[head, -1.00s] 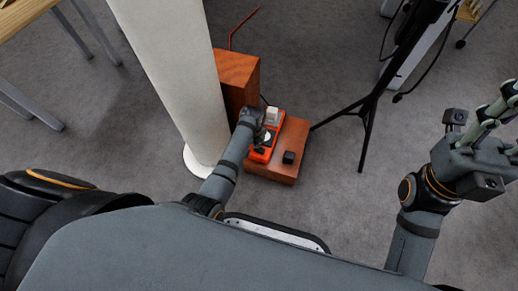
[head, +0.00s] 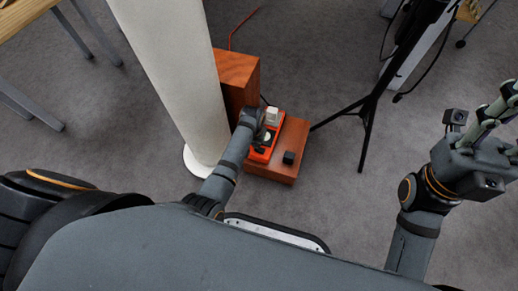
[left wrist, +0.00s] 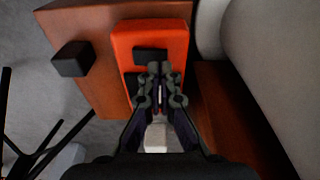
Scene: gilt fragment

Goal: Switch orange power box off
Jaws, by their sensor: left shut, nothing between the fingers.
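The orange power box (head: 257,155) lies on a low reddish-brown wooden block. It also shows in the left wrist view (left wrist: 176,36), with a black switch-like piece (left wrist: 150,54) on its face. My left gripper (left wrist: 160,72) is shut and empty, its fingertips over the box at the lower edge of that black piece. I cannot tell whether they touch it. The fingers hide part of the box, and the switch position is unclear. A white plug-like block (head: 272,115) is at the box's far end. My right gripper (head: 502,121) is open and empty, away at the right.
A small black cube (head: 289,158) sits on the wooden block (head: 287,142), right of the box. A taller wooden box (head: 237,68) and a thick white column (head: 172,75) stand close on the left. A black tripod stand (head: 366,112) is to the right. Carpet between is clear.

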